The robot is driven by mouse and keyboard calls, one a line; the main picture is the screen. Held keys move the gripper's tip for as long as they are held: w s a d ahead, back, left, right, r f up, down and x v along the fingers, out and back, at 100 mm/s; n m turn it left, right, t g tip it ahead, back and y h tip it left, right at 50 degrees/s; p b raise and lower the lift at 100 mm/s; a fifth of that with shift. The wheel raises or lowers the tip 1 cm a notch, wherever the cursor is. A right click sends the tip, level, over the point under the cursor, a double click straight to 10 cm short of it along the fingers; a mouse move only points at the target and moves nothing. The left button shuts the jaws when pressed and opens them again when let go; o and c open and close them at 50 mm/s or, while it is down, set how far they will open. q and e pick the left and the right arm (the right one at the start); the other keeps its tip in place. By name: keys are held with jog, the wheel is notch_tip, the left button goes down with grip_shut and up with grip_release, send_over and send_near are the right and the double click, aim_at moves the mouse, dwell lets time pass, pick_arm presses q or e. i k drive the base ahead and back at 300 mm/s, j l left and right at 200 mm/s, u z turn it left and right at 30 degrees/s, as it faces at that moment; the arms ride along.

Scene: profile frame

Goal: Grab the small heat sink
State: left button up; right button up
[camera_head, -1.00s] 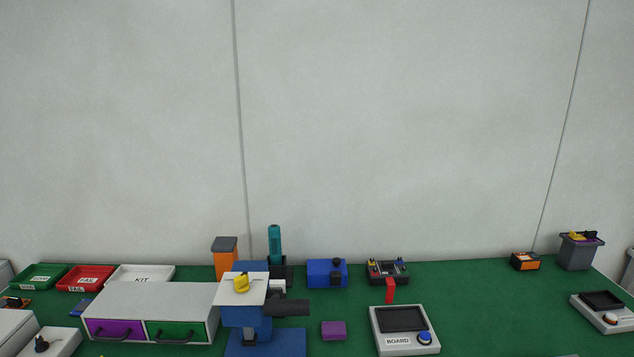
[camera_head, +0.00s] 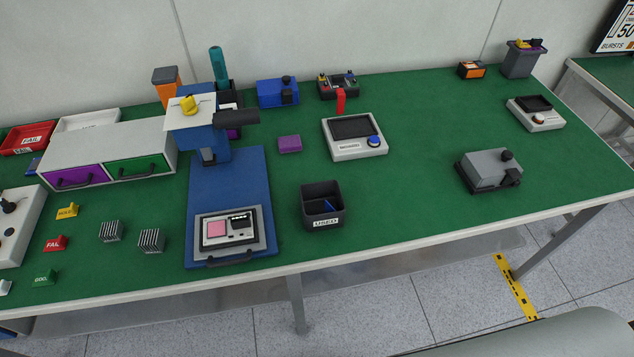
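Two small finned heat sinks, grey with dark slots, stand side by side on the green bench top in the head view. The left heat sink (camera_head: 111,231) and the right heat sink (camera_head: 151,240) look about the same size, so I cannot tell which one is called small. They stand near the bench's front edge, left of the blue press base (camera_head: 229,179). Neither of my grippers is in view.
A black USED bin (camera_head: 322,205) stands right of the press.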

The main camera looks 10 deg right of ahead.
aim_at(110, 232)
jog(key=u, duration=1.25)
